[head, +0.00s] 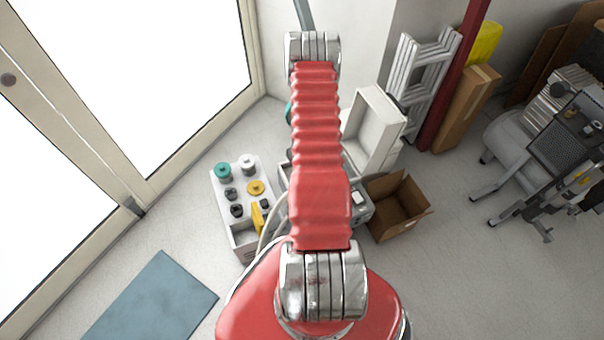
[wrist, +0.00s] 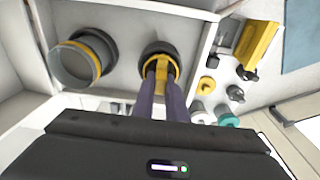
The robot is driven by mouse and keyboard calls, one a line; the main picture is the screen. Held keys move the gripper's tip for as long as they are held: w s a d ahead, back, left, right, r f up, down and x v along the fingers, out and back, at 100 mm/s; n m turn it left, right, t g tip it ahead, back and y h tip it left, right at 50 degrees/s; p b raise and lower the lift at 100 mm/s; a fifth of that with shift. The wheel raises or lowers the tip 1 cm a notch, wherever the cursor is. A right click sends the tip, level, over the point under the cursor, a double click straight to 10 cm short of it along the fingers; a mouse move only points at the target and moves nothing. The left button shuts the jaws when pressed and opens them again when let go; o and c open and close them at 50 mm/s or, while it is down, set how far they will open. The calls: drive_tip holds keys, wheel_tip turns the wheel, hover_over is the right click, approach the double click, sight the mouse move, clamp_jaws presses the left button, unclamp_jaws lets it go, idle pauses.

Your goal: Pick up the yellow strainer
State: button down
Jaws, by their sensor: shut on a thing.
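My gripper (wrist: 161,70) shows in the wrist view with its two dark fingers close together, shut on the yellow strainer (wrist: 174,70). The strainer is a yellow ring with a black round cap, held at the fingertips. It appears over or in a pale tray compartment (wrist: 125,20); I cannot tell whether it touches the bottom. A clear cup with a yellow and black collar (wrist: 77,63) lies to its left. In the head view my arm hides the gripper and the strainer.
A white tray (head: 240,240) holds a teal fitting (head: 223,172), a yellow disc (head: 256,188), a yellow block (head: 257,217) and several black fittings. An open cardboard box (head: 400,207) stands right of my arm. A blue mat (head: 152,300) lies on the floor at front left.

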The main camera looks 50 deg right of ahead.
drive_tip(key=shift+r, duration=0.1)
idle(0.3)
wheel_tip(320, 180, up, 10)
drive_tip(key=shift+f, duration=0.1)
idle(0.5)
idle(0.5)
